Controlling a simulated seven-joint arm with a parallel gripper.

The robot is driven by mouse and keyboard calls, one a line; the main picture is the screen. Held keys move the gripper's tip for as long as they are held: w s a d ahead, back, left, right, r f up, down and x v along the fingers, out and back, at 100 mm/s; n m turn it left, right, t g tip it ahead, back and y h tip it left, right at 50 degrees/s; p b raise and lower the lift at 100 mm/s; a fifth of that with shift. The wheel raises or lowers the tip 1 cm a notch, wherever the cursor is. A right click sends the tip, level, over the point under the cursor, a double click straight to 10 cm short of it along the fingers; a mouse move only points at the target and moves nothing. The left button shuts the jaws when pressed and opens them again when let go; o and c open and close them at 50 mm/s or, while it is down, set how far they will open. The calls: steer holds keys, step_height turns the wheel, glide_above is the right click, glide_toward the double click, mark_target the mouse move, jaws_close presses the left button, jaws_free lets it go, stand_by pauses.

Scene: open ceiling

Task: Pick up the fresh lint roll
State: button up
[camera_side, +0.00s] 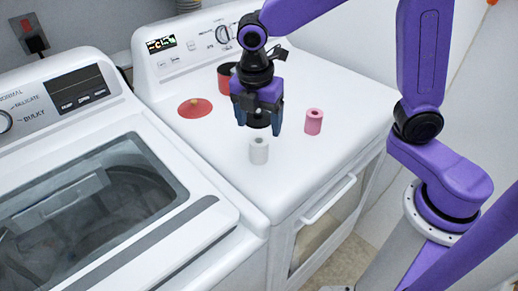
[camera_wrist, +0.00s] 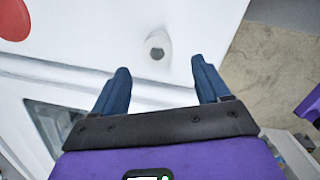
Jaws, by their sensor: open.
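A small white roll (camera_side: 259,151) with a hole in its top stands upright on the dryer's white top, near the front edge. In the wrist view the white roll (camera_wrist: 158,45) shows just beyond my fingertips, roughly centred between them. A pink roll (camera_side: 313,122) of similar size stands to its right and farther back. Which one is the fresh lint roll is not marked. My gripper (camera_side: 259,120) is open and empty, pointing down, above and slightly behind the white roll and not touching it. My fingers also show in the wrist view (camera_wrist: 160,68).
The dryer top (camera_side: 210,140) is mostly clear. A control panel rises at the back. A washer (camera_side: 90,190) with a glass lid adjoins on the left.

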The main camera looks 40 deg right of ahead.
mark_target(259, 148)
steer(key=f, duration=0.6)
steer(key=d+f, duration=0.1)
steer(key=f, duration=0.2)
steer(key=shift+w+f, duration=0.25)
steer(key=shift+w, duration=0.1)
steer(key=c, duration=1)
